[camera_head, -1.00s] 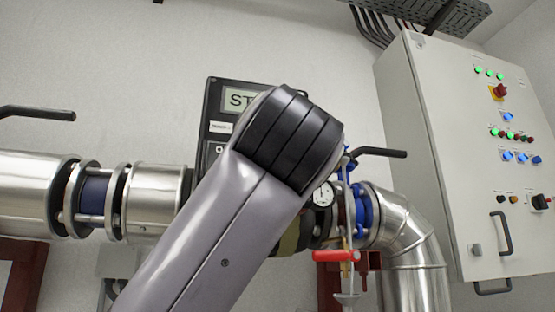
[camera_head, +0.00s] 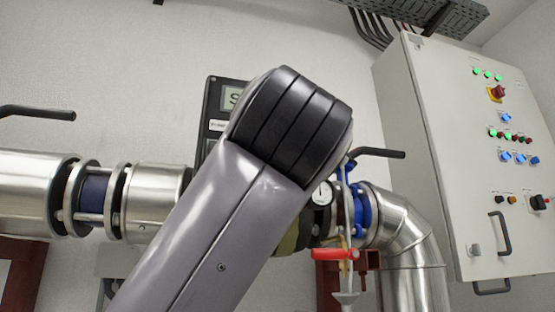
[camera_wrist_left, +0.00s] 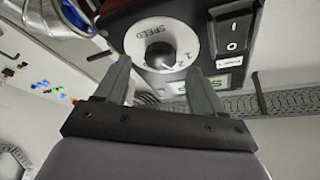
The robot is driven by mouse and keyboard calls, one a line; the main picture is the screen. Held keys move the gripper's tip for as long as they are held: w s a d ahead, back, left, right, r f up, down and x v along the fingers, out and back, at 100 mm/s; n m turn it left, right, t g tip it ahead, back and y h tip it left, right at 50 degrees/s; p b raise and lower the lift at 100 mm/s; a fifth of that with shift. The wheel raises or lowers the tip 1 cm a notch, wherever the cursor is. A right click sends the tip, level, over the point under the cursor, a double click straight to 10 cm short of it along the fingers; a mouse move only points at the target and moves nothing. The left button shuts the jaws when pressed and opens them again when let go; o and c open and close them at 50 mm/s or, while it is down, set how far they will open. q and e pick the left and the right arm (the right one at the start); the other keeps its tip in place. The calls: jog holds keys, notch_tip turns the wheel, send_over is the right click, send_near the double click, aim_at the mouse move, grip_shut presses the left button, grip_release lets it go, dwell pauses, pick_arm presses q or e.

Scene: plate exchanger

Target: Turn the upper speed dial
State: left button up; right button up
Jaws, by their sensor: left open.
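In the left wrist view, a round white dial plate marked SPEED (camera_wrist_left: 142,34) carries a dark round knob (camera_wrist_left: 160,57) at its centre. A second SPEED marking shows below it. My left gripper (camera_wrist_left: 159,68) is open, its two fingers reaching toward the dial on either side of the knob. The gap between fingertips and knob is hard to judge. In the head view my left arm hides the dial and the gripper; only the left part of the dark control panel (camera_head: 211,126) shows. My right gripper is not in view.
A rocker switch (camera_wrist_left: 235,35) and a greenish display (camera_wrist_left: 225,84) sit beside the dial. Steel pipes (camera_head: 155,180) with flanges cross below the panel, with a red-handled valve (camera_head: 333,254) at the right. A grey cabinet (camera_head: 450,150) with lights and switches stands right.

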pick_arm(q)
jog(key=b+v, duration=0.1)
jog(key=v, duration=0.4)
dwell(0.5)
